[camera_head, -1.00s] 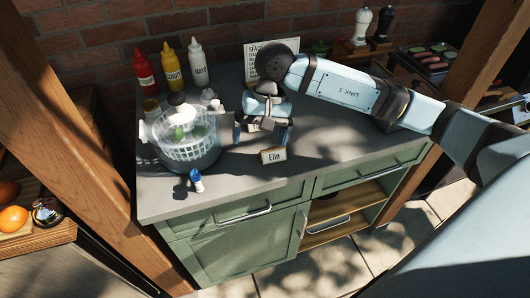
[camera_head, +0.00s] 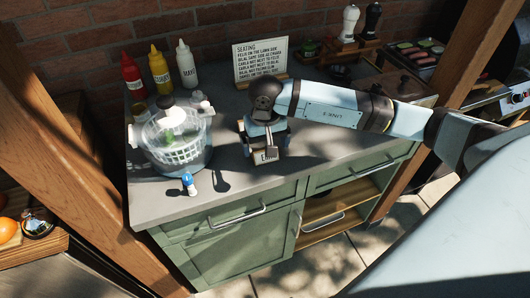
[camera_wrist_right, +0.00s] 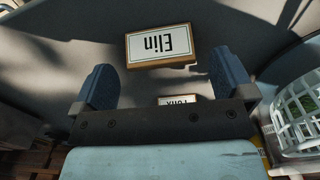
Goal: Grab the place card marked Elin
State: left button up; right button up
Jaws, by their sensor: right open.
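The place card marked Elin (camera_head: 260,157) stands near the counter's front edge in the head view, mostly covered by my right gripper (camera_head: 266,147). In the right wrist view the Elin card (camera_wrist_right: 160,46) appears upside down, wood-framed with a white face. It lies a little beyond the open fingertips of my right gripper (camera_wrist_right: 163,74), roughly centred between them, with nothing held. A second card (camera_wrist_right: 178,100), its text partly hidden, shows at the gripper's base. My left gripper is not in view.
A salad spinner (camera_head: 178,150) and a small blue-white figure or bottle (camera_head: 189,184) stand left of the gripper. A seating sign (camera_head: 260,60) stands behind it. Sauce bottles (camera_head: 160,70) line the back left. The grey counter (camera_head: 320,150) is clear to the right.

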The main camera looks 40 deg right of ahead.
jog(key=shift+f, duration=1.5)
jog(key=c, duration=0.9)
jog(key=shift+r, duration=0.1)
